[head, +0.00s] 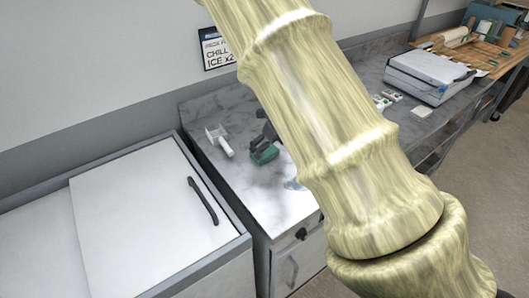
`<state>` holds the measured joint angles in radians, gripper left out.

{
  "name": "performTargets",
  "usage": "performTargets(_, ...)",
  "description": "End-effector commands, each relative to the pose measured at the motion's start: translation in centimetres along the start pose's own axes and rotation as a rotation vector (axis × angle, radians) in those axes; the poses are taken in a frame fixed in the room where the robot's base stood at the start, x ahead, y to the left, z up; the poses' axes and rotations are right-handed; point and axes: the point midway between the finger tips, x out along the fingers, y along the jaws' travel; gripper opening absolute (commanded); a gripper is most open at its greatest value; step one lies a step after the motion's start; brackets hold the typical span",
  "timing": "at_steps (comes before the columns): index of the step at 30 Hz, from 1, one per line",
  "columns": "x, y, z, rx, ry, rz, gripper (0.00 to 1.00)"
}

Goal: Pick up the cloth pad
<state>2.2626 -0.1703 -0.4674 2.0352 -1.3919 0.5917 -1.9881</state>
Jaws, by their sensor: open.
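My gripper is not clearly in view; my own thick, pale, bamboo-patterned arm crosses the picture from the top to the lower right and hides part of the counter. A small pale blue-grey patch (293,184) lies on the marble counter against the arm's left edge. It may be the cloth pad, but it is partly hidden and too small to tell. I cannot make out another cloth pad. A green item with dark parts above it (264,154) is on the counter behind the patch, partly covered by the arm.
A white scoop-like item (220,140) lies left of the green item on the marble counter (245,178). A white chest with a black handle (203,201) stands at left. At right, a white case (430,76) and small white pieces (421,112) sit on a long counter.

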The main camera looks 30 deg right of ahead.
Motion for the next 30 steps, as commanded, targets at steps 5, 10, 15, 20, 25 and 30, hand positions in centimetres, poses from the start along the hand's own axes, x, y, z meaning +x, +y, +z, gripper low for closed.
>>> performTargets(5, 1.9, 0.1, 0.0, 0.001, 0.002, 0.003, 1.00)
performTargets(10, 3.3, 0.1, 0.0, 0.000, 0.001, 0.002, 1.00)
performTargets(15, 3.7, 0.1, 0.0, 0.000, 0.000, 0.001, 1.00)
performTargets(20, 3.7, 0.1, 0.0, 0.000, 0.000, 0.001, 1.00)
performTargets(25, 3.7, 0.1, 0.0, 0.000, 0.000, 0.001, 0.73)
performTargets(30, 3.7, 0.1, 0.0, 0.000, 0.000, 0.001, 0.67)
